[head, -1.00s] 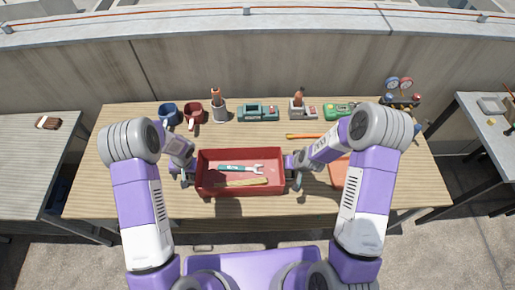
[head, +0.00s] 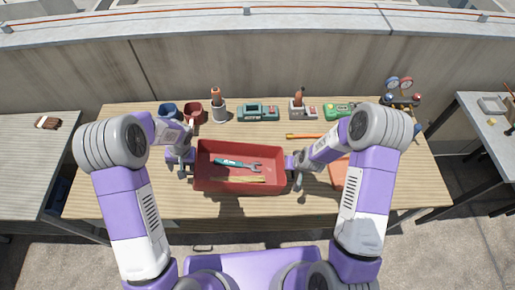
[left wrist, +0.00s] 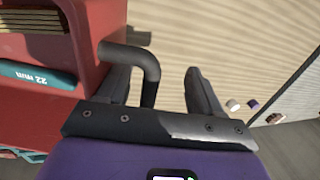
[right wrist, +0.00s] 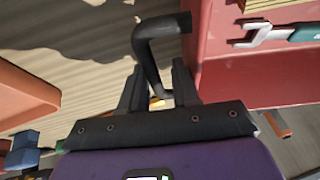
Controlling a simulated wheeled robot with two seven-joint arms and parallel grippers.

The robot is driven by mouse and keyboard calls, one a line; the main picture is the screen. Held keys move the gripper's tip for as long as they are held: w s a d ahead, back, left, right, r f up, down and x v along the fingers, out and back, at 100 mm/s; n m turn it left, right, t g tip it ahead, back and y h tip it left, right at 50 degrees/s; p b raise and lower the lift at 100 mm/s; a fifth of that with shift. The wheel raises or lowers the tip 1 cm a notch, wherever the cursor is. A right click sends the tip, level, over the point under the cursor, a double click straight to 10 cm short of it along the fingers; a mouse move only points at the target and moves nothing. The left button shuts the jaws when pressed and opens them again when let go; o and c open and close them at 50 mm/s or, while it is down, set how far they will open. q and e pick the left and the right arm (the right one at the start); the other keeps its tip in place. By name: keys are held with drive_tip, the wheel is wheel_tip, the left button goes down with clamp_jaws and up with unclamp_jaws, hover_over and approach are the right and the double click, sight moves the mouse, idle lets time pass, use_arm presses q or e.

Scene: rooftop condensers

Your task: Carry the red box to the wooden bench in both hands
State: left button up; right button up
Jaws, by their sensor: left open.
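The red box (head: 240,187) is an open tray on or just above the wood-topped bench (head: 120,170); I cannot tell if it touches. It holds a teal-handled wrench (head: 238,164) and a light wooden piece (head: 238,180). Its left end sits a little farther up the picture than its right. My left gripper (head: 184,172) is at the left end; in the left wrist view its open fingers straddle the dark handle (left wrist: 150,70), with clear room beside it. My right gripper (head: 297,176) is at the right end, its fingers close about the other handle (right wrist: 150,60).
Behind the box stand a blue mug (head: 168,111), a red mug (head: 193,113), a grey holder (head: 219,110) and a teal device (head: 258,111). An orange tray (head: 338,174) lies right of my right gripper. Side tables stand left (head: 30,160) and right (head: 480,130).

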use_arm(q)
drive_tip(key=shift+w+d, duration=0.1)
drive_tip(key=shift+d, duration=0.4)
use_arm(e)
drive_tip(key=o, duration=0.8)
drive_tip(key=shift+a+r, duration=0.15)
drive_tip(key=shift+a, duration=0.35)
drive_tip(key=v, duration=0.8)
drive_tip(key=shift+d, duration=0.4)
use_arm(q)
drive_tip(key=a, duration=0.6)
drive_tip(key=shift+w+a, duration=0.15)
drive_tip(key=shift+a, duration=0.15)
use_arm(e)
drive_tip(key=shift+d+f, duration=0.25)
